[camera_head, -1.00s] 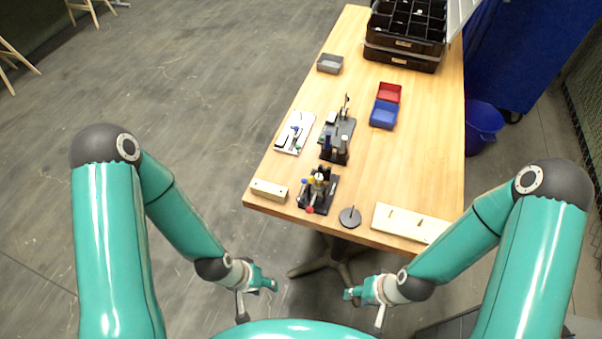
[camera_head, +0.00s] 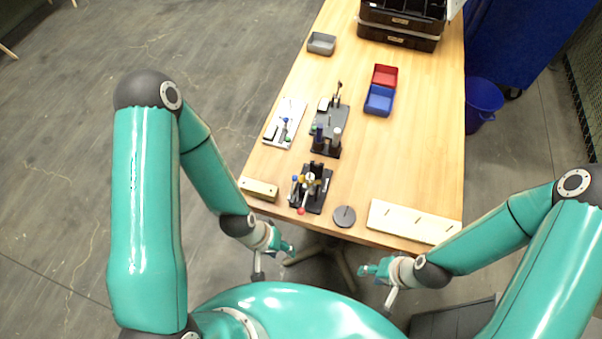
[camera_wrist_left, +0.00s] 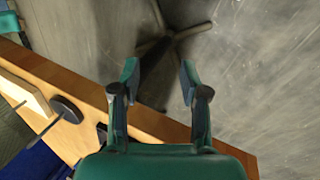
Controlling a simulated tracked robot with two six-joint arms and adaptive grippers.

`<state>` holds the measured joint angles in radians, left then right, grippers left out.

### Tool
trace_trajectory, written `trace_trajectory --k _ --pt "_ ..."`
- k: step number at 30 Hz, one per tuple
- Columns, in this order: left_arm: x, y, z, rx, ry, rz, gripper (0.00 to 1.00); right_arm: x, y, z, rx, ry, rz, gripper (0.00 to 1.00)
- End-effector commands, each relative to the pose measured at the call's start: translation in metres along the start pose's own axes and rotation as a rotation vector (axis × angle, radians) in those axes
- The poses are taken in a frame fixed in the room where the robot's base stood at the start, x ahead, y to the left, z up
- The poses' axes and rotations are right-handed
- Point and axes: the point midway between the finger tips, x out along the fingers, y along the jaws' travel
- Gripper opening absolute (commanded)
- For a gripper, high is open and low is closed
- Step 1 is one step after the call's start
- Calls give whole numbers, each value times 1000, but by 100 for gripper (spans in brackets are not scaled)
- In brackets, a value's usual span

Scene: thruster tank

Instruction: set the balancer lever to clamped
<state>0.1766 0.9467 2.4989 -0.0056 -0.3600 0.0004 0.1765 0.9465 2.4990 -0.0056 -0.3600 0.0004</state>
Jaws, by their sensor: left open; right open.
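A small fixture with a black base (camera_head: 323,196) and red, blue and yellow knobs stands near the table's front edge in the head view. Behind it is a second dark fixture (camera_head: 329,122) with upright posts. I cannot tell which part is the balancer lever or how it is set. My left gripper (camera_head: 272,262) is open and empty, off the front edge, nearer me than the knobbed fixture. Its two fingers stand apart over the floor in the left wrist view (camera_wrist_left: 159,80). My right gripper (camera_head: 377,284) is open and empty, off the front edge to the right.
On the wooden table (camera_head: 400,160) are a dark disc (camera_head: 344,217), a pale board (camera_head: 412,222), a small wooden block (camera_head: 259,189), a white plate (camera_head: 292,113), and red (camera_head: 385,75), blue (camera_head: 379,101) and grey (camera_head: 321,43) bins. Black crates (camera_head: 399,36) stand at the back.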

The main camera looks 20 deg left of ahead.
Motion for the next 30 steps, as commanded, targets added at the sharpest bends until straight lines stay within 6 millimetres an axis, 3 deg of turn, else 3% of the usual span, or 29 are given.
trace_trajectory --k 11,20,22,26,29,30 --pt "0 1 -1 -10 -17 2 45 1 0 0 0 0 0 46" --pt "-8 3 -5 -140 -271 -48 45 5 2 0 0 0 0 46" --pt "-18 1 -20 -166 -329 -103 45 10 4 0 0 0 0 46" --pt "-55 7 -80 -151 -323 -236 45 22 8 0 0 0 0 46" --pt "-94 15 -120 -157 -287 -343 45 30 11 0 0 0 0 46" --pt "-111 27 -139 -142 -240 -372 45 37 13 0 0 0 0 46"
